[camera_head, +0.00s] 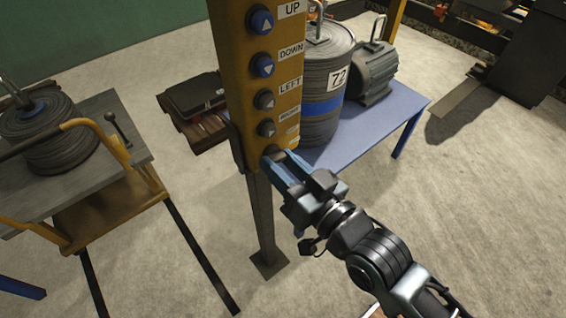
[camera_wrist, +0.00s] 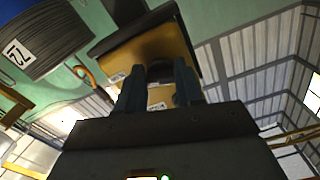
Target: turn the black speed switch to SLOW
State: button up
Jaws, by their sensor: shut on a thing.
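The yellow control panel (camera_head: 240,75) stands on a grey post in the head view, with UP, DOWN, LEFT and a fourth labelled button down its face. My gripper (camera_head: 276,158) reaches its lower end from the lower right, with its blue-grey fingers at the panel face. In the wrist view my gripper (camera_wrist: 160,88) has its two fingers on either side of the black speed switch (camera_wrist: 160,70) and is shut on it. Small white labels show beside the fingers, too blurred to read. The fingers cover most of the switch, so its setting cannot be told.
A blue table (camera_head: 395,115) behind the panel holds a coil drum (camera_head: 325,75) marked 72 and a grey motor (camera_head: 375,70). A cart (camera_head: 105,185) with another coil stands at left. The floor around the post is clear.

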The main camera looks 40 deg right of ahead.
jog(key=o, duration=1)
jog(key=shift+o, duration=0.2)
jog(key=s+b, duration=0.1)
jog(key=s, duration=0.7)
jog(key=shift+w, duration=0.1)
